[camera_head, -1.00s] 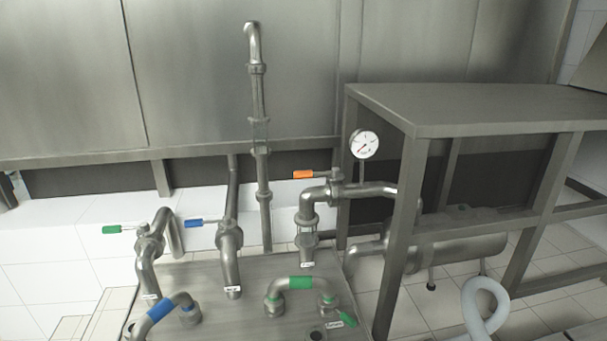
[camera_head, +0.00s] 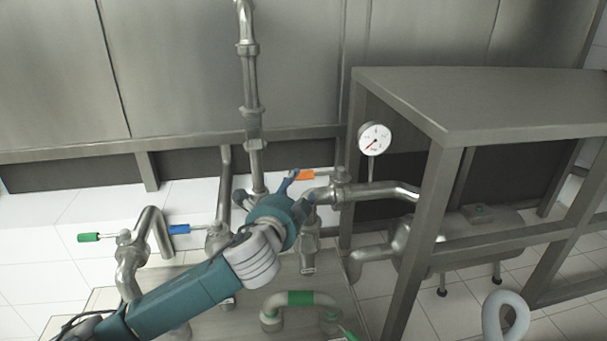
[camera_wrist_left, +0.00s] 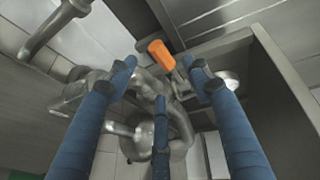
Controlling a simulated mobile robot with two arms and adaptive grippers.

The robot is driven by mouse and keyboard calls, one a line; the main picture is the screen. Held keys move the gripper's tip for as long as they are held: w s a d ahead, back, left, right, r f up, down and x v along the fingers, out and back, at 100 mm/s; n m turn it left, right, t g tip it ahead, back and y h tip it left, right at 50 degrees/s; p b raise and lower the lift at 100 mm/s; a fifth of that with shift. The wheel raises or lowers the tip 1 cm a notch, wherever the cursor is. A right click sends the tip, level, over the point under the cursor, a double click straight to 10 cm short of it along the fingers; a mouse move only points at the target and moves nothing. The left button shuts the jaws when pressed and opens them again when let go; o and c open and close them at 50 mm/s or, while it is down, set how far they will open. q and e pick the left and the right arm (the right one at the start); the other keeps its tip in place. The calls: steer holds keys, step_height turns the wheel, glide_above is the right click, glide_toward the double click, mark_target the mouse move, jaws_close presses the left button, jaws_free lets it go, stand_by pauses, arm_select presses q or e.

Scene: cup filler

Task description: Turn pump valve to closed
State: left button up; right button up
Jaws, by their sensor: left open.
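A valve with an orange handle (camera_head: 307,174) sits on the steel pipe (camera_head: 380,191) beside the round gauge. The handle lies roughly level and points left. My left gripper (camera_head: 287,184) is at the handle's left end, partly hidden by its own wrist. In the left wrist view the blue fingers (camera_wrist_left: 162,72) are spread, with the orange handle (camera_wrist_left: 160,54) just beyond and between their tips. I cannot tell whether any finger touches it. No label naming the pump valve is readable. My right gripper is not in view.
A valve with a blue handle (camera_head: 180,229) and one with a green handle (camera_head: 89,237) stand left of my arm. The gauge (camera_head: 375,138) is right of the gripper. A steel table frame (camera_head: 455,112) stands at the right. A green-banded pipe (camera_head: 300,298) is below.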

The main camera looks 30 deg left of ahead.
mark_target(303, 179)
arm_select(q)
steer(key=p+x, duration=0.1)
steer(key=x, duration=0.3)
steer(key=shift+w+r, duration=0.1)
steer(key=shift+w, duration=0.35)
steer(key=x, duration=0.2)
steer(key=p+x, duration=0.1)
steer(key=shift+w+a+f, duration=0.2)
steer(key=shift+w+f, duration=0.1)
steer(key=shift+w, duration=0.2)
steer(key=shift+f, duration=0.1)
steer(key=shift+c, duration=0.3)
jaws_close()
steer(key=shift+w, duration=0.1)
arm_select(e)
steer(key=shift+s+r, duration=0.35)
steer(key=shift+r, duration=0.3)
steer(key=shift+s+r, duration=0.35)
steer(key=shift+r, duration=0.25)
